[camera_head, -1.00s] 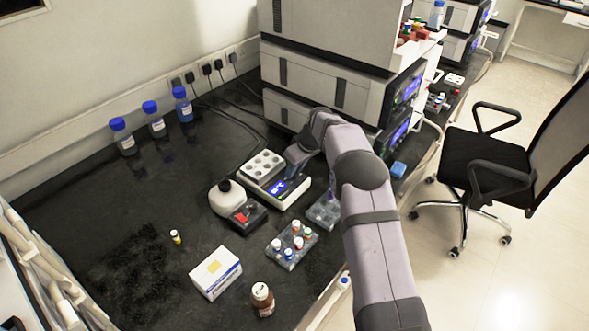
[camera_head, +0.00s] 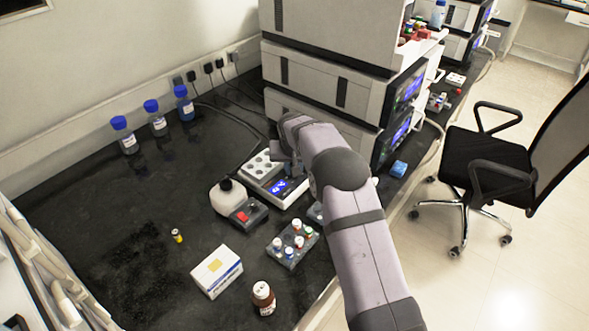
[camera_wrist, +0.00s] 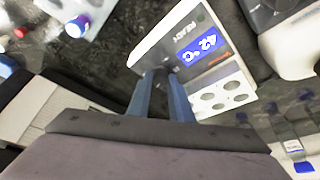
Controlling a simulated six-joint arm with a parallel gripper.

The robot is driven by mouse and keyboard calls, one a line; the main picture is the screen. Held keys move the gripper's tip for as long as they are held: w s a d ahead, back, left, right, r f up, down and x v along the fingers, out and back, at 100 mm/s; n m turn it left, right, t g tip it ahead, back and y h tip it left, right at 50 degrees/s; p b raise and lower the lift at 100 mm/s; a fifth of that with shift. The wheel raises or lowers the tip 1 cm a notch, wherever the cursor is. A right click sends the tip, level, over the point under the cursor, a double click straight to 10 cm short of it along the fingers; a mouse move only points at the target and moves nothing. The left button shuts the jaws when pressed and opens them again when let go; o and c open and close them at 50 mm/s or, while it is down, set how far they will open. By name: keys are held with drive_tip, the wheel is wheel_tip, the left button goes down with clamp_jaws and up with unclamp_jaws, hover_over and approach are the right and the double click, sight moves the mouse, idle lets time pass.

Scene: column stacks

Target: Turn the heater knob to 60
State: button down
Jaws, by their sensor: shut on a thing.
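The heater (camera_head: 250,176) is a white block with round wells on top and a lit blue display (camera_head: 279,187), in the middle of the bench. In the wrist view the heater (camera_wrist: 222,72) shows tilted, and its display (camera_wrist: 198,47) reads 42 °C with READY beside it. My gripper (camera_wrist: 160,76) points down at the heater panel beside the display, its fingers close together and shut on the knob. The knob is hidden between the fingertips, so its pointer cannot be seen. In the head view my gripper (camera_head: 291,170) is partly covered by my arm.
A vial rack (camera_head: 292,246) is in front. Stacked instruments (camera_head: 320,95) rise close behind. The bench's left part is mostly clear.

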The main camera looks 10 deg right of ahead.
drive_tip(key=m, duration=0.2)
drive_tip(key=m+h, duration=0.1)
drive_tip(key=m, duration=0.1)
drive_tip(key=shift+a+m+g+h, duration=0.2)
drive_tip(key=shift+m+g+h, duration=0.1)
drive_tip(key=shift+m, duration=0.1)
drive_tip(key=shift+w+m+g+h+p, duration=0.1)
drive_tip(key=shift+m+g+h+p, duration=0.35)
drive_tip(key=shift+m, duration=1.05)
drive_tip(key=shift+a+m, duration=0.1)
drive_tip(key=shift+m, duration=0.2)
drive_tip(key=c, duration=1.6)
unclamp_jaws()
drive_tip(key=shift+r, duration=0.15)
drive_tip(key=shift+b+v, duration=0.65)
drive_tip(key=shift+v, duration=2.9)
